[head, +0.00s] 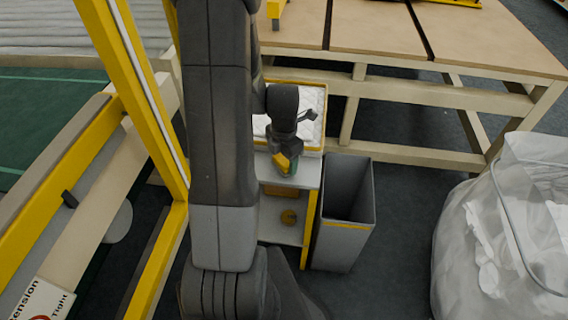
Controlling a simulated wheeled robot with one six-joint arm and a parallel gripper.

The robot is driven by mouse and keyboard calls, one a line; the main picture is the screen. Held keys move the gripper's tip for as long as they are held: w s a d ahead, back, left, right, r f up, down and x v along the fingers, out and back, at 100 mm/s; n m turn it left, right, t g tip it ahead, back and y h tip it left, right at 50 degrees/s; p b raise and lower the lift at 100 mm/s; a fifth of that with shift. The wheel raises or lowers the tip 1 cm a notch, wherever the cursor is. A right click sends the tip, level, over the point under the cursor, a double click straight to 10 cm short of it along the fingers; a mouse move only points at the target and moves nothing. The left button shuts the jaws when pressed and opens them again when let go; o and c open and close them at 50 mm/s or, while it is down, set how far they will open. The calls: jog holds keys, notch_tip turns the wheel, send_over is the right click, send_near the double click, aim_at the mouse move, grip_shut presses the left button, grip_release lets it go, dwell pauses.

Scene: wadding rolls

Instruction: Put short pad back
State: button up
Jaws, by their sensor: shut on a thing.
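My gripper (285,160) points down over the front of a small grey shelf unit (307,172). My arm hides the left part of the tray and shelf.
A roundish brown-yellow thing (289,217) sits on the lower shelf. A tall open grey bin (345,215) stands right of the shelf. A clear bag of white scraps (505,235) is at right. A wooden table (490,50) stands behind; a yellow post (135,90) rises at left.

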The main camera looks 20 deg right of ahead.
aim_at(284, 159)
jog(key=shift+f, duration=1.05)
jog(key=shift+f, duration=0.2)
jog(key=o, duration=1)
jog(key=shift+o, duration=0.2)
notch_tip(284, 159, up, 12)
jog(key=shift+r+p, duration=0.25)
jog(key=shift+p, duration=0.2)
